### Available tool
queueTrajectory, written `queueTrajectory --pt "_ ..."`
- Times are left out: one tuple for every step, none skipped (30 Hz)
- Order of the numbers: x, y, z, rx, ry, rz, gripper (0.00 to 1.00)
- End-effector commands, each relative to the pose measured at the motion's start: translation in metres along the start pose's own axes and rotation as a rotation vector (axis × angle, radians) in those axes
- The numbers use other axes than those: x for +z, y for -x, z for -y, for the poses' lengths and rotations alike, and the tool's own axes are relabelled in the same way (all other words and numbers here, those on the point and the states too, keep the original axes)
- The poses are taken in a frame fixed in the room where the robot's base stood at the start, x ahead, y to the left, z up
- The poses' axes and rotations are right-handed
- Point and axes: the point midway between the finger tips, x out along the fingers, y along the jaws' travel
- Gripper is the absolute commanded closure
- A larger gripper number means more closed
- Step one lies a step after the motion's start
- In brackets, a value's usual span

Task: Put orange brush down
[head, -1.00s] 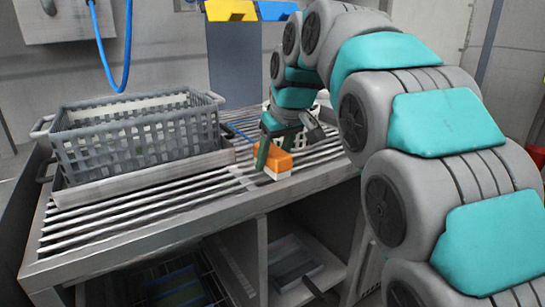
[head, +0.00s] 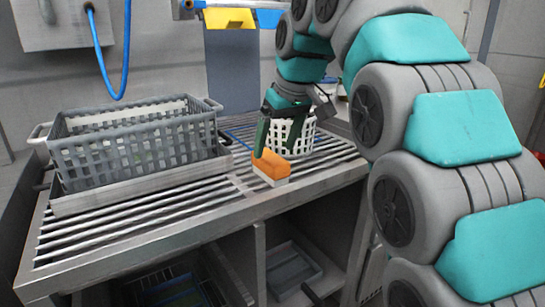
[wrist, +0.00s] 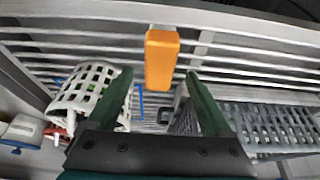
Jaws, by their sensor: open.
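The orange brush (head: 271,166) has an orange top and a white lower part. It rests on the slatted metal table (head: 130,232) near its front edge. The brush also shows in the wrist view (wrist: 161,60), beyond my fingertips and between their lines. My gripper (head: 279,138) is open, just above and behind the brush in the head view. In the wrist view my two green fingers (wrist: 158,78) are spread wide with nothing between them.
A grey crate (head: 140,150) stands in a metal tray on the left of the table. A white perforated basket (head: 303,138) is close behind my gripper. A blue hose (head: 112,75) hangs at the upper left. Bare slats lie left of the brush.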

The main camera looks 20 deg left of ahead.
Motion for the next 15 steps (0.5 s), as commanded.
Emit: queueTrajectory --pt "-0.001 0.007 -0.001 0.001 0.0 -0.003 0.16" --pt "0.0 0.011 -0.001 0.001 0.0 -0.001 0.16" --pt "0.0 0.017 0.0 0.001 0.001 -0.001 0.16" --pt "-0.001 0.02 0.0 0.001 0.001 -0.002 0.16" --pt "-0.001 0.023 -0.001 0.001 0.001 -0.003 0.16" --pt "-0.001 0.027 -0.001 0.0 0.0 -0.001 0.16" --pt "-0.001 0.029 -0.001 0.0 0.0 0.001 0.16" --pt "0.0 0.032 0.0 -0.001 -0.001 0.002 0.16" --pt "0.0 0.035 0.0 0.0 0.0 0.001 0.16" --pt "-0.001 0.042 0.0 0.0 0.0 0.0 0.16" --pt "-0.002 0.047 0.0 0.0 -0.001 0.0 0.16" --pt "-0.002 0.051 0.0 0.0 -0.001 0.0 0.16" --pt "-0.002 0.054 0.0 0.0 -0.001 0.0 0.16" --pt "-0.001 0.056 0.0 0.0 -0.001 0.0 0.16" --pt "-0.001 0.057 0.0 0.0 -0.001 0.0 0.16"
